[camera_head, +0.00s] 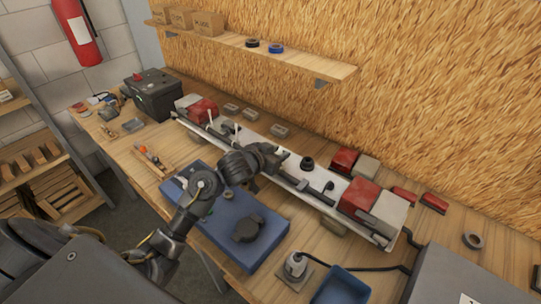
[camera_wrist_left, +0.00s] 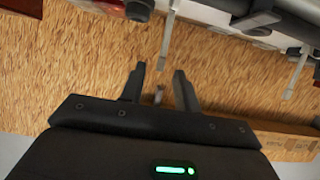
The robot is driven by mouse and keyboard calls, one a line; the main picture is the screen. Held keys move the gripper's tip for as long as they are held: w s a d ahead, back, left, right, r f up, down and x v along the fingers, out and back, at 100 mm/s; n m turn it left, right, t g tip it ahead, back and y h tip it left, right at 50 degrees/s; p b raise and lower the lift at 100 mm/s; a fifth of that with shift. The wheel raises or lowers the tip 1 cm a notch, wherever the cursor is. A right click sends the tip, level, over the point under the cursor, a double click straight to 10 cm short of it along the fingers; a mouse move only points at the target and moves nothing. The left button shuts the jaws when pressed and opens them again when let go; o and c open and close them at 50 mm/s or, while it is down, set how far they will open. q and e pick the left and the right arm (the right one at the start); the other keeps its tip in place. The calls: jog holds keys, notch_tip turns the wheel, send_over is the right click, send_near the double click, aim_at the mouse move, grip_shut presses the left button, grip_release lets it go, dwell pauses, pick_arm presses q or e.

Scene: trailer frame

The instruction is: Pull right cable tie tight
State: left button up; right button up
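A long white trailer frame (camera_head: 300,172) with red and grey lamp blocks lies along the bench. Two thin white cable ties stand up from its left half: the left tie (camera_head: 210,117) and the right tie (camera_head: 237,129). My left gripper (camera_head: 283,156) is over the frame, to the right of both ties. In the left wrist view, which looks upside down, my left gripper (camera_wrist_left: 160,72) has its two fingers apart. One white tie (camera_wrist_left: 167,45) hangs down in the picture with its tip near the gap between them; contact cannot be told. Another tie (camera_wrist_left: 292,77) is farther right. My right gripper is not in view.
A blue mat (camera_head: 265,255) with a dark part (camera_head: 248,229) lies in front of the frame. A blue bin (camera_head: 342,287) and a cable plug (camera_head: 296,264) are near the front. A wall shelf (camera_head: 290,62) holds boxes and tape rolls. A black box (camera_head: 153,96) stands at the back left.

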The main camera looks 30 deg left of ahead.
pick_arm(q)
jog(key=p+v, duration=0.1)
jog(key=v, duration=0.9)
jog(key=shift+d+f, duration=0.15)
